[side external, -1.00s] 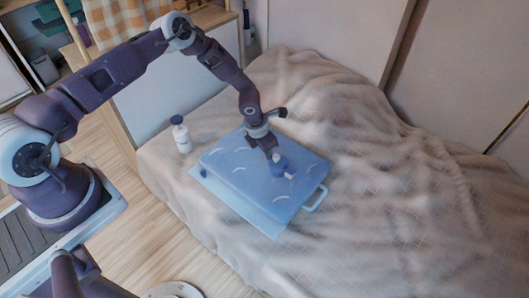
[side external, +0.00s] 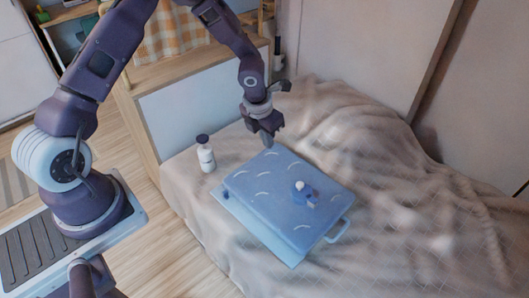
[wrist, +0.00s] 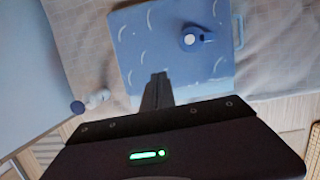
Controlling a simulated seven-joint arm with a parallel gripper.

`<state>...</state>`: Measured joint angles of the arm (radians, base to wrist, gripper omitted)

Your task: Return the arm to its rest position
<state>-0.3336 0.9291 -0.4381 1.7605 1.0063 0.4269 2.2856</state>
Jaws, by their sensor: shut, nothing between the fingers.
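My gripper (side external: 268,140) hangs above the far edge of the blue case on the bed, fingers pointing down. Its fingers are together with nothing between them; in the wrist view my gripper (wrist: 160,76) also shows as one closed dark shape. The blue case (side external: 262,192) has white curved marks and a handle at its right end. A small blue object with a pale part (side external: 304,193) sits on the case, apart from my gripper. It also shows in the wrist view (wrist: 196,38).
A white bottle with a dark cap (side external: 206,158) stands on the bed left of the case. The rumpled beige blanket (side external: 400,200) covers the bed. A wooden-framed cabinet with a pale panel (side external: 200,108) stands behind. Air above the case is clear.

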